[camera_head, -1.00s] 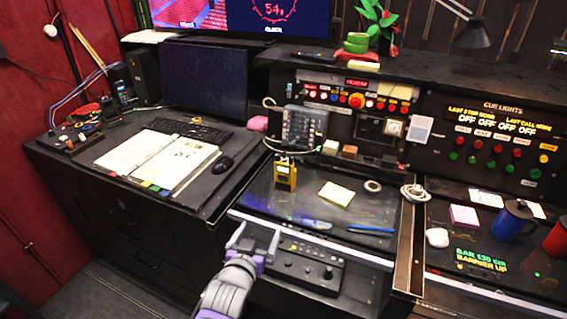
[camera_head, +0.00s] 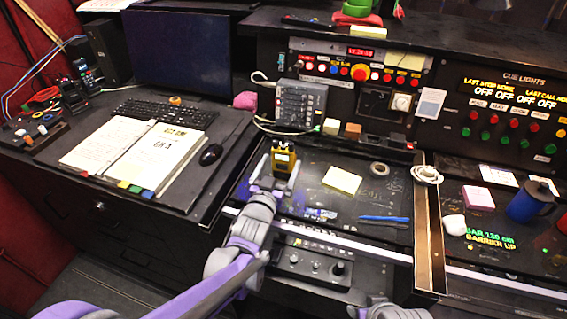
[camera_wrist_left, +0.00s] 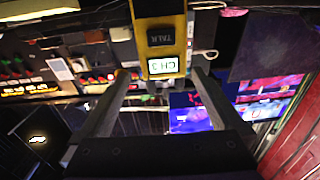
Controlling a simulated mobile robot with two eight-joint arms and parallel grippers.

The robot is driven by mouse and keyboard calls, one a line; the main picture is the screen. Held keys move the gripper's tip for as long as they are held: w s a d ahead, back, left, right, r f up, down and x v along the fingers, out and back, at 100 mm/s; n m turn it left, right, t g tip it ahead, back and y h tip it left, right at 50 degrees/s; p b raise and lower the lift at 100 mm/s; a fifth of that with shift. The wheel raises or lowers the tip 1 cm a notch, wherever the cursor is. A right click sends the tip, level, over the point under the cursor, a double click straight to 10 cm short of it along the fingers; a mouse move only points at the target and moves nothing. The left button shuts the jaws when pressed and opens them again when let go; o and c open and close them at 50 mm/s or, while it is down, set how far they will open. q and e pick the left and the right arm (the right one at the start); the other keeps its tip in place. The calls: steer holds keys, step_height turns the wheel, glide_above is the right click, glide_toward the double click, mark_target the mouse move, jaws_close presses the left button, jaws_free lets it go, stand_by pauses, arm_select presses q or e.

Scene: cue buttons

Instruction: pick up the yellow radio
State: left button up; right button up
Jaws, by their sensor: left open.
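The yellow radio (camera_head: 283,157) stands upright on the dark desk panel, left of a yellow sticky note. In the left wrist view the radio (camera_wrist_left: 160,42) shows a dark TALK button and a lit screen reading CH 3. My left gripper (camera_head: 274,178) is open just in front of the radio, its fingers spread toward its two sides. In the wrist view the radio appears between and beyond the open fingertips; I cannot tell whether they touch it. Part of my right gripper (camera_head: 386,310) shows at the bottom edge; its jaws are not clear.
The sticky note (camera_head: 342,180), a tape roll (camera_head: 380,169) and blue pens (camera_head: 384,219) lie right of the radio. An open binder (camera_head: 140,155) and a mouse (camera_head: 211,154) lie to the left. A button console (camera_head: 355,75) rises behind.

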mark_target(282, 155)
arm_select(q)
steer(key=x, duration=0.5)
steer(key=shift+w+a+p, duration=0.15)
steer(key=shift+w+p, duration=0.15)
steer(key=shift+w, duration=0.1)
steer(key=shift+r, duration=0.1)
steer(key=shift+c, duration=0.3)
steer(key=c, duration=1.3)
